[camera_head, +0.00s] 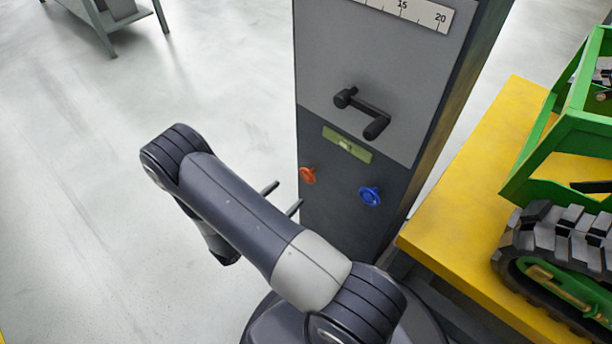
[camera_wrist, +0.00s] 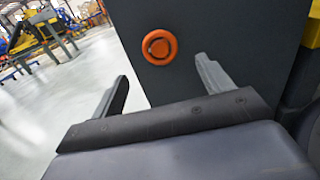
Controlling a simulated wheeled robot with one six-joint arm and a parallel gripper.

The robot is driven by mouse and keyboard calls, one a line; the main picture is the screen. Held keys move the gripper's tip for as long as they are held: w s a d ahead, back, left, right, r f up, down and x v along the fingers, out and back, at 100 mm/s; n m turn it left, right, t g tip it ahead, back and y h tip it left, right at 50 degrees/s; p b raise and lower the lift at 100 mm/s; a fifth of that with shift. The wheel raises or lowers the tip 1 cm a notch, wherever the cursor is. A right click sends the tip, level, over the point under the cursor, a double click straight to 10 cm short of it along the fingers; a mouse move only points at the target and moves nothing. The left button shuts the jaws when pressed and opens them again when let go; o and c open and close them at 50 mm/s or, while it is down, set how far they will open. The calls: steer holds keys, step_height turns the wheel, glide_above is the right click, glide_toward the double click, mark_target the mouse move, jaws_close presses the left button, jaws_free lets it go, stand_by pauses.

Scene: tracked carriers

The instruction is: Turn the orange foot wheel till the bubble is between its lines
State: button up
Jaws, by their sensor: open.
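The orange foot wheel (camera_head: 307,175) sits low on the left of the grey cabinet's front in the head view. It also shows in the wrist view (camera_wrist: 159,47), ahead of the jaws and roughly between their lines. My gripper (camera_head: 282,197) is open and empty, its two fingers pointing toward the cabinet just below and left of the wheel. In the wrist view the fingers (camera_wrist: 160,78) stand apart, not touching the wheel. The bubble level (camera_head: 347,145) is a yellow-green strip above the wheels, with a pale patch near its middle. Its lines are too small to judge.
A blue wheel (camera_head: 370,196) sits right of the orange one. A black crank handle (camera_head: 362,112) sticks out above the level, below a white scale (camera_head: 412,12). A yellow platform (camera_head: 440,222) with a green tracked carrier (camera_head: 573,125) stands at right.

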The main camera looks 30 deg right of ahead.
mark_target(306, 177)
steer(key=b+x, duration=0.1)
steer(key=x, duration=0.8)
steer(key=shift+b, duration=0.35)
steer(key=shift+f, duration=0.1)
steer(key=c, duration=1)
steer(key=shift+o, duration=0.2)
steer(key=shift+m+b, duration=0.35)
steer(key=shift+m, duration=0.05)
steer(key=m+b, duration=0.2)
steer(key=m, duration=0.1)
steer(key=shift+f, duration=0.15)
steer(key=m+b, duration=0.4)
steer(key=m, duration=0.1)
steer(key=shift+b, duration=0.4)
steer(key=m+b, duration=0.1)
steer(key=m, duration=0.2)
steer(key=shift+m+b, duration=0.3)
steer(key=shift+m, duration=1.6)
